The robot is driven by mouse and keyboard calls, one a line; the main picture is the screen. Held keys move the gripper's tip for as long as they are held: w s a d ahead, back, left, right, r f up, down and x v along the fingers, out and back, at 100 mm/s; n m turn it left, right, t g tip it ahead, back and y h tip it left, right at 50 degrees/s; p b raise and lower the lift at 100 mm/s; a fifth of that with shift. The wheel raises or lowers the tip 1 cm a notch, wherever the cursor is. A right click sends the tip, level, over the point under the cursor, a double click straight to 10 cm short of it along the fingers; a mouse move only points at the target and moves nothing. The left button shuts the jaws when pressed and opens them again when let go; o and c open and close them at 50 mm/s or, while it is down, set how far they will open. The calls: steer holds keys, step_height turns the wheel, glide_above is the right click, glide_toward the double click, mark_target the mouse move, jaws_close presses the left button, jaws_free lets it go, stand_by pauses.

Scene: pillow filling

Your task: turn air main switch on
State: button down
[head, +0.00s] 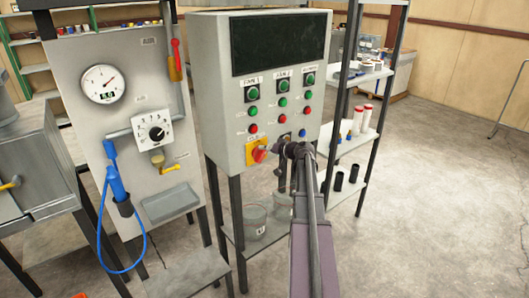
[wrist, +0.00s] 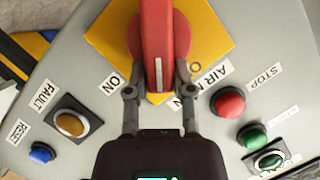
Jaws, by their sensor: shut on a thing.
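The air main switch is a red rotary handle on a yellow square plate, at the lower left of the grey control box's front in the head view (head: 259,153). In the wrist view the red handle (wrist: 158,40) runs straight up the picture, with a white mark near its lower end. An ON label (wrist: 110,83) lies left of the handle and an AIR MAIN label, partly hidden, lies right. My gripper (wrist: 158,92) has one finger on each side of the handle's lower end and is shut on it. In the head view my gripper (head: 284,151) reaches the switch from the right.
Close by are a red STOP button (wrist: 228,103), a green button (wrist: 252,137), an amber FAULT button (wrist: 72,124) and a blue RESET button (wrist: 42,153). A gauge panel (head: 115,50) stands left and a shelf rack (head: 372,75) right. Open floor (head: 445,180) lies farther right.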

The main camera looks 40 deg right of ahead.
steer(key=shift+w+d+f+m+t+y+b, duration=0.15)
steer(key=shift+f+m+t+y+b, duration=0.35)
steer(key=shift+m+b, duration=0.8)
steer(key=shift+s+d+f+m+t+y+b, duration=0.1)
steer(key=shift+d+f+m+t+y+b, duration=0.15)
steer(key=shift+m+y+b, duration=0.75)
steer(key=shift+w+d+f+m+t+y+b, duration=0.15)
steer(key=shift+f+m+t+b, duration=0.3)
steer(key=shift+m+b, duration=1.15)
steer(key=shift+s+m, duration=0.1)
steer(key=shift+m, duration=0.2)
steer(key=shift+r, duration=0.1)
steer(key=shift+c, duration=2.4)
jaws_free()
steer(key=v, duration=1.2)
